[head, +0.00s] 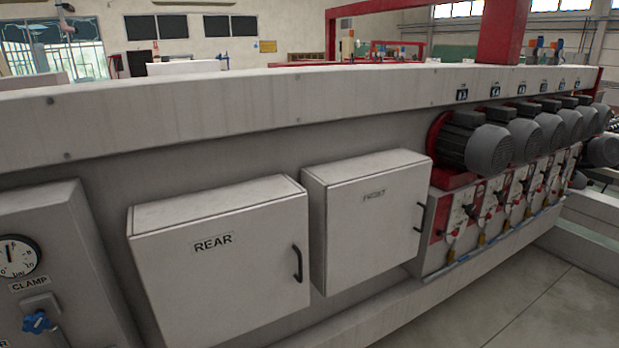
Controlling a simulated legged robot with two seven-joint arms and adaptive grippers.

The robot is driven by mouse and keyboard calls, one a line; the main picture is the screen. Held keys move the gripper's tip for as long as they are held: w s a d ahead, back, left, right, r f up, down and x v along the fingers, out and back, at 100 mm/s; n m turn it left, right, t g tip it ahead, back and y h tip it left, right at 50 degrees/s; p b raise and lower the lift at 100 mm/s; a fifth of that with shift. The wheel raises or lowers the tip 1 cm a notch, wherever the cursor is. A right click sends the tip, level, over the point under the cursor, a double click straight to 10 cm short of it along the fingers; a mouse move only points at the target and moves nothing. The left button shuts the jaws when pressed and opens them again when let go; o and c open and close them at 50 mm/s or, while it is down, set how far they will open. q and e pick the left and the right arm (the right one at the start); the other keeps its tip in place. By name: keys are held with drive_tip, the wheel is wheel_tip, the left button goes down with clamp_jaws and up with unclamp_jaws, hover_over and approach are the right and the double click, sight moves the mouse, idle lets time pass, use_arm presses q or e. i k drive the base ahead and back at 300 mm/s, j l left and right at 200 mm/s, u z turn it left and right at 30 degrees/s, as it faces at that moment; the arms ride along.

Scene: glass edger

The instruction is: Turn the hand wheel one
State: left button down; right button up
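No wheel marked as hand wheel one can be made out in the head view. A small blue knob (37,322) sits below a round dial gauge (18,257) and a CLAMP label (30,285) on a grey panel at the lower left. A row of grey motors (489,149) runs along the right of the machine. Below them are red and white units (466,212) with small fittings, too small to tell whether any is a hand wheel. Neither of my grippers is in view.
Two closed boxes jut from the machine's front, one marked REAR (220,265) and one marked FRONT (368,220), each with a black handle. A long pale beam (250,105) runs above them. Clear tiled floor (530,300) lies at the lower right.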

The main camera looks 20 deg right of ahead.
sight(469, 209)
drive_tip(key=l+z, duration=0.15)
drive_tip(key=l, duration=0.3)
drive_tip(key=i+l+z, duration=0.15)
drive_tip(key=l, duration=0.3)
drive_tip(key=i+l+z, duration=0.1)
drive_tip(key=l, duration=0.35)
drive_tip(key=i+l+z, duration=0.15)
drive_tip(key=l, duration=0.3)
drive_tip(key=i+l+z, duration=0.15)
drive_tip(key=l, duration=0.25)
drive_tip(key=i+l+z, duration=0.15)
drive_tip(key=l, duration=0.25)
drive_tip(key=i+l+z, duration=0.15)
drive_tip(key=l, duration=0.25)
drive_tip(key=i+l, duration=0.4)
drive_tip(key=l+z, duration=0.05)
drive_tip(key=l, duration=0.05)
